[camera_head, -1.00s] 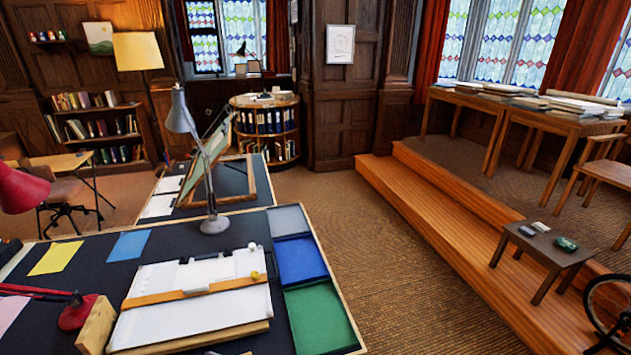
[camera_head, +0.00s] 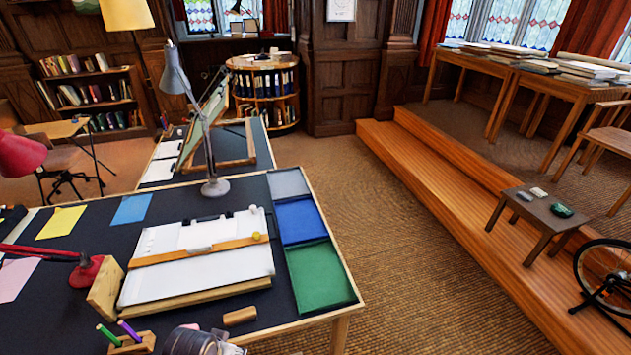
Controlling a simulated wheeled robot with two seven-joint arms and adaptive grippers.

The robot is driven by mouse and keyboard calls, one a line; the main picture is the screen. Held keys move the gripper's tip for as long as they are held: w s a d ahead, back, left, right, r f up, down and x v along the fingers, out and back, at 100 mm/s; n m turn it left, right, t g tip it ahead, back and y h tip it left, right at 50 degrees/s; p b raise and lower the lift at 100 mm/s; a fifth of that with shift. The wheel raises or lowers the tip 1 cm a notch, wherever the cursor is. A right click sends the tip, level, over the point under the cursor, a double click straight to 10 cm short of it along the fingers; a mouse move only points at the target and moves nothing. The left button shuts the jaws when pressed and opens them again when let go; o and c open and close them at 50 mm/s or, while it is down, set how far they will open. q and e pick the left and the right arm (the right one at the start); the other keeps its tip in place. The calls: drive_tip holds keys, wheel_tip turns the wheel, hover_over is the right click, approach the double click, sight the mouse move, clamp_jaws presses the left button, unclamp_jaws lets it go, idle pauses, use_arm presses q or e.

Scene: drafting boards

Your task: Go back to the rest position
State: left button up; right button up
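Neither of my grippers shows in the head view. The desk (camera_head: 90,245) with a dark top stands at the left front. Grey, blue (camera_head: 298,221) and green (camera_head: 320,277) trays lie along the desk's right edge. A dark rounded object (camera_head: 190,342) is cut off by the bottom edge; I cannot tell what it is.
A grey lamp (camera_head: 214,187) and a red lamp (camera_head: 85,270) stand on the desk. A pen holder (camera_head: 128,346) is at the front. Wooden steps (camera_head: 430,170), a small stool (camera_head: 540,212) and a wheel (camera_head: 605,270) are at the right. The carpet (camera_head: 390,270) between is clear.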

use_arm(q)
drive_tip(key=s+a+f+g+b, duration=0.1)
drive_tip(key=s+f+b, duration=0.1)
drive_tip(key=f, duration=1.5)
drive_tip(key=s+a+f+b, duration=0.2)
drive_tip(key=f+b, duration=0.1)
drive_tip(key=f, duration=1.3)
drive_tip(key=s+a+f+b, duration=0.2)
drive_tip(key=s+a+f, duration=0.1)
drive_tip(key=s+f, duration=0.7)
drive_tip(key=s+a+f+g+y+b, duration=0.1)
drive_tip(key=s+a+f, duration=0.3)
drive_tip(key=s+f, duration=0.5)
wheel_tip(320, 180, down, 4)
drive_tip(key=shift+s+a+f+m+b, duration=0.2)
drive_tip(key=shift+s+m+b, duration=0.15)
drive_tip(key=shift+b, duration=0.3)
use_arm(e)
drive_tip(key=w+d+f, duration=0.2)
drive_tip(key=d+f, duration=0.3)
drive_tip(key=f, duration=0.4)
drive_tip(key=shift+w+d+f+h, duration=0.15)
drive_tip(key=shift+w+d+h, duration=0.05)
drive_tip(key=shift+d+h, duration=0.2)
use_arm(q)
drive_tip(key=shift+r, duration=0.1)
